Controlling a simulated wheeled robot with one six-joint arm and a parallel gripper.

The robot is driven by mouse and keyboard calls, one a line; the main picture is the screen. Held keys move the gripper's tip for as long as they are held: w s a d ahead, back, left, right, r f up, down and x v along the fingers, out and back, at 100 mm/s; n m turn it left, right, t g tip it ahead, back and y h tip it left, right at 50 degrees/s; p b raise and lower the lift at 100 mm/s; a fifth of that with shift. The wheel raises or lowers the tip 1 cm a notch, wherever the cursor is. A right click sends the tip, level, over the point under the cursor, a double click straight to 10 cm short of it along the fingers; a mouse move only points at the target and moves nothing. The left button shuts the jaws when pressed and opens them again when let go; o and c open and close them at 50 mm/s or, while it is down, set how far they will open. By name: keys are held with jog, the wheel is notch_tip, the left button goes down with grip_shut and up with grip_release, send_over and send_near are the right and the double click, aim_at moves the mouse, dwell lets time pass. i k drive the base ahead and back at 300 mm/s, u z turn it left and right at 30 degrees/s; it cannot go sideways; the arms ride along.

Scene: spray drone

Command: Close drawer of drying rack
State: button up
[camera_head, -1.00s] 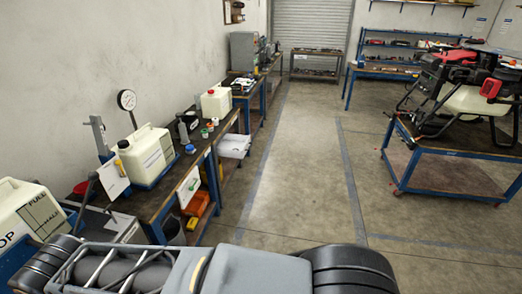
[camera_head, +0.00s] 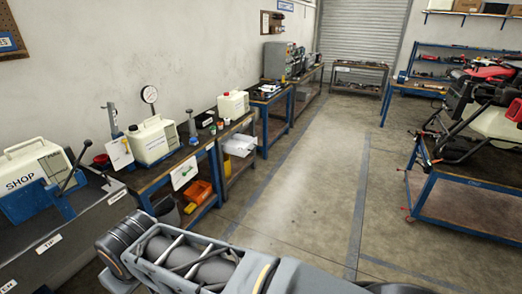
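I cannot pick out a drying rack for certain in the head view. A white drawer-like bin (camera_head: 240,145) juts out toward the aisle below the top of a bench along the left wall. It is small in the picture, and I cannot tell whether it is the rack's drawer. A grey metal cabinet (camera_head: 65,235) with white labels stands at the near left, and no open drawer shows on it. Grey and black parts of my own body fill the bottom edge. My gripper is not in view.
White jugs (camera_head: 153,140) and a dial gauge stand on the left benches. An orange bin (camera_head: 197,192) sits on a low shelf. A blue-framed cart (camera_head: 468,195) carrying a drone stands at the right.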

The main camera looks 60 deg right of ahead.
aim_at(239, 144)
jog(key=z, duration=2.05)
jog(key=i, duration=1.1)
jog(key=u, duration=0.3)
jog(key=i, duration=2.3)
jog(key=z, duration=0.3)
